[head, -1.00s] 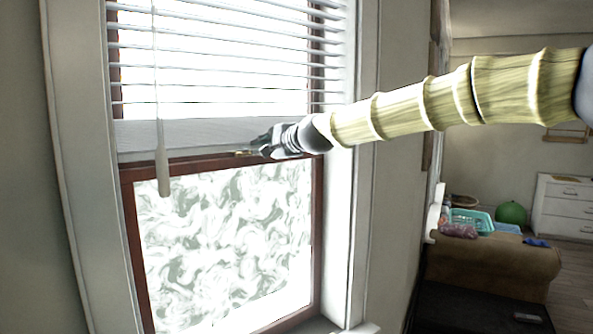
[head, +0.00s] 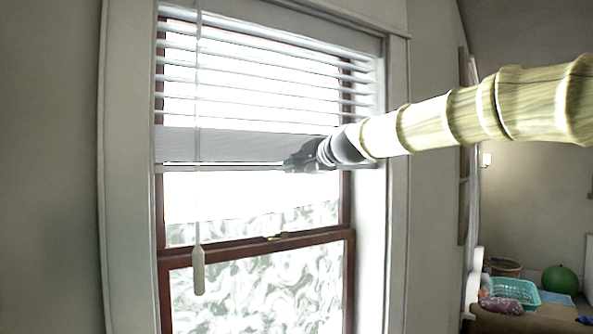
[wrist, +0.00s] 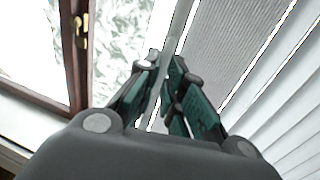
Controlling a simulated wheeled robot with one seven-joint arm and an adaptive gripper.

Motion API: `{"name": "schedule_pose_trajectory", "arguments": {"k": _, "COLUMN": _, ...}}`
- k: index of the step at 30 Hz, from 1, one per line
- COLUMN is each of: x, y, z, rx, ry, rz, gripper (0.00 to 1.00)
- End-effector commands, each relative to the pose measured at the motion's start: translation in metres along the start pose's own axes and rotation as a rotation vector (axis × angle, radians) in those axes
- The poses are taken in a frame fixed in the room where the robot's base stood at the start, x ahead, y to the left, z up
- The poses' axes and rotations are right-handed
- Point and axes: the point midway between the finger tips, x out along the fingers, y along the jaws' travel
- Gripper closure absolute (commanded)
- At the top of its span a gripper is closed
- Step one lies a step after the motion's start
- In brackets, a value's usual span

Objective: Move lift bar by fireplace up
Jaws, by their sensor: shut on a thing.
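The lift bar is the grey-white bottom rail (head: 225,168) of the window blind, seen in the head view, below the gathered slats (head: 235,145). My gripper (head: 290,164) reaches in from the right and is at the right half of the bar. In the wrist view, the bar (wrist: 178,28) runs down between the green-padded fingers of my gripper (wrist: 160,68), which are shut on it. The bar hangs well above the brown sash rail (head: 245,246). The slats above are partly spread. The fingertips are small and partly hidden in the head view.
A white wand (head: 198,270) hangs at the left of the blind. A brass latch (wrist: 80,32) sits on the brown sash frame. To the right are a teal basket (head: 515,291) and a green ball (head: 560,280). Wall flanks the window at left.

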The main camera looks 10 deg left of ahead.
Motion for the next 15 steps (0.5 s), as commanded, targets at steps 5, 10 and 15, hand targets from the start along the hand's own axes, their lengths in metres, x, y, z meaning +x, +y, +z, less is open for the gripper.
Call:
{"name": "schedule_pose_trajectory", "arguments": {"k": 5, "x": -0.0022, "y": -0.0068, "z": -0.0009, "rx": 0.000, "ry": 0.003, "rz": -0.009, "gripper": 1.00}}
{"name": "schedule_pose_trajectory", "arguments": {"k": 10, "x": -0.0028, "y": -0.0084, "z": -0.0013, "rx": 0.000, "ry": 0.004, "rz": -0.011, "gripper": 1.00}}
{"name": "schedule_pose_trajectory", "arguments": {"k": 15, "x": -0.0028, "y": -0.0080, "z": -0.0015, "rx": 0.000, "ry": 0.004, "rz": -0.011, "gripper": 0.81}}
